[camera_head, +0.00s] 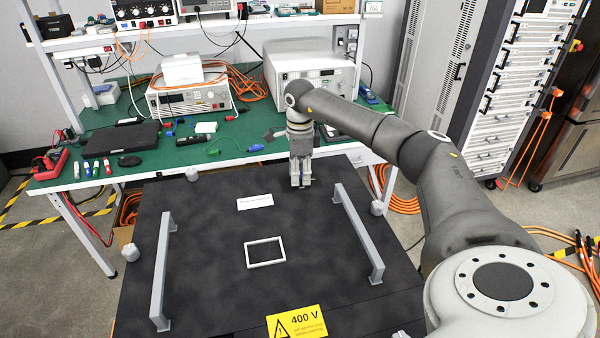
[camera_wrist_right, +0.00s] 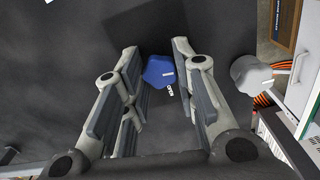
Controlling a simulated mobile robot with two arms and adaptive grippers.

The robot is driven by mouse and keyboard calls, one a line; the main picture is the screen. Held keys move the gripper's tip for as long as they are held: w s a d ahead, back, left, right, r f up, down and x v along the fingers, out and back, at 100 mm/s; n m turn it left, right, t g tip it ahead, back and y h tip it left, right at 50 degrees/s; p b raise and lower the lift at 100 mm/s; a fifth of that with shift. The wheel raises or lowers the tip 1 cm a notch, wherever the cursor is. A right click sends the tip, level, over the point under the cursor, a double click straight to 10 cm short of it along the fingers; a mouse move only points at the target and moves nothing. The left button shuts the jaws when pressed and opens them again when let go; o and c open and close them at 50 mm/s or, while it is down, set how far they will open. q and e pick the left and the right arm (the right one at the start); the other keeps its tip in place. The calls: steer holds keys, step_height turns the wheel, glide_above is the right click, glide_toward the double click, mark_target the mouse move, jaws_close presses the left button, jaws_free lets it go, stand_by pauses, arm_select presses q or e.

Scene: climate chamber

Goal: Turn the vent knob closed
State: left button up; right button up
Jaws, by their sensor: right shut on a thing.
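The vent knob (camera_wrist_right: 157,70) is blue with a lobed rim and a white mark on its right part. It sits on the dark lid (camera_head: 210,230), with the word OPEN (camera_wrist_right: 170,90) printed beside it; the white mark lies near that word. My right gripper (camera_head: 301,184) points down at the lid's far edge, and its fingers hide the knob in the head view. In the right wrist view the right gripper (camera_wrist_right: 157,66) has its fingers on both sides of the knob and is shut on it. My left gripper is not in view.
Two grey handles (camera_head: 163,270) and (camera_head: 358,232) rise from the lid. The green workbench (camera_head: 235,135) with instruments stands behind. A grey corner knob (camera_wrist_right: 251,74) is right of the fingers.

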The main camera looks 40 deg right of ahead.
steer(key=shift+n, duration=0.6)
steer(key=o, duration=1.1)
step_height(320, 180, up, 12)
stand_by(0.6)
